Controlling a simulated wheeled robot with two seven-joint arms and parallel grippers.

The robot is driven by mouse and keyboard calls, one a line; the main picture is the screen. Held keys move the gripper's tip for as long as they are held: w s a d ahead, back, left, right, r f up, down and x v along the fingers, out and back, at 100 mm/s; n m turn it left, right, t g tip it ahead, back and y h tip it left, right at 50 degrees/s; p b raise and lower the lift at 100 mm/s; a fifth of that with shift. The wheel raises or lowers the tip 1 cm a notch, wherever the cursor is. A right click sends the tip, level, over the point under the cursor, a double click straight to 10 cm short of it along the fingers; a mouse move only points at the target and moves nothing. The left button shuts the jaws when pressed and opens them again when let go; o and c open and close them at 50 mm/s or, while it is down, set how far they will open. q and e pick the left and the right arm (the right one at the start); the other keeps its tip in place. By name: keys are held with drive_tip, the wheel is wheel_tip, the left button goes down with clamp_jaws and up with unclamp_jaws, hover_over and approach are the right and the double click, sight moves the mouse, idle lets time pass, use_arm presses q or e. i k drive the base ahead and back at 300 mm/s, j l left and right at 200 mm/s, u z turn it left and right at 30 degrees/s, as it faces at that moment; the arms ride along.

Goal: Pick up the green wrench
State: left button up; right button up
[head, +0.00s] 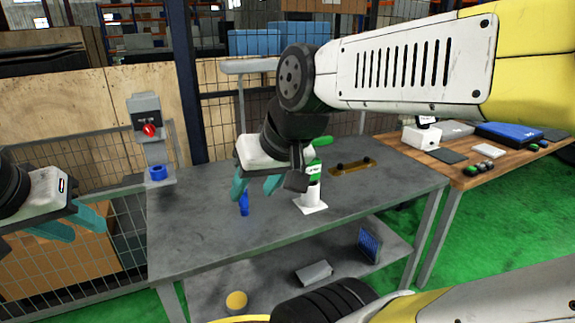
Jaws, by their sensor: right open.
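No green wrench can be made out for certain. A bright green piece (314,172) shows at a white holder (311,198) on the grey table, partly hidden by my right gripper; its shape is not clear. My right gripper (254,192) has teal fingers spread apart. It hangs over the grey table, to the left of the green piece, with nothing seen between its fingers. My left gripper (87,236) is at the far left, off the table's left side. Its teal fingers are apart and empty.
The grey table (190,235) is mostly bare. A small blue object (244,204) stands below my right gripper, and a brass-coloured bar (352,167) lies behind. A wooden table (465,172) with several items adjoins at right. A red-knobbed post (148,130) stands at back left.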

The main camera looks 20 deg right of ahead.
sight(314, 169)
drive_tip(key=z, duration=1.45)
